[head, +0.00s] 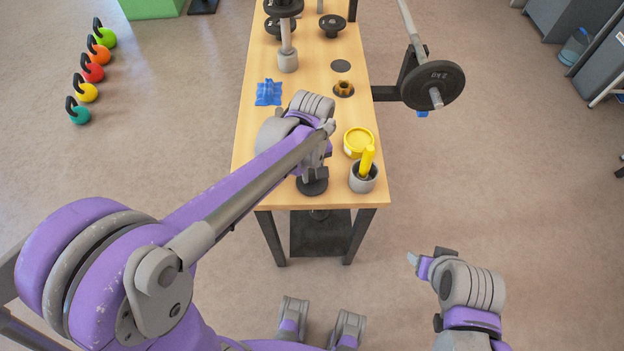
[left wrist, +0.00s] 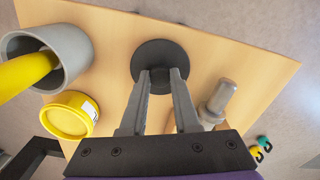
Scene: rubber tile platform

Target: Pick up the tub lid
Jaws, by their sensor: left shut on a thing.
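My left gripper (left wrist: 163,76) is shut on the upright grip of a dark round disc-like piece (left wrist: 151,53), at the near end of the wooden table. The same dark piece shows below the gripper in the head view (head: 314,185). I cannot tell whether it is the tub lid or whether it touches the table. A round yellow tub (head: 359,139) stands to its right; it also shows with a pale label in the left wrist view (left wrist: 66,117). I cannot tell whether its top is a lid. My right gripper (head: 412,259) is off the table, its fingers unclear.
A grey cup (head: 362,183) holding a yellow-handled thing (head: 367,160) stands at the table's near right corner. A barbell plate (head: 434,85) juts out at right.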

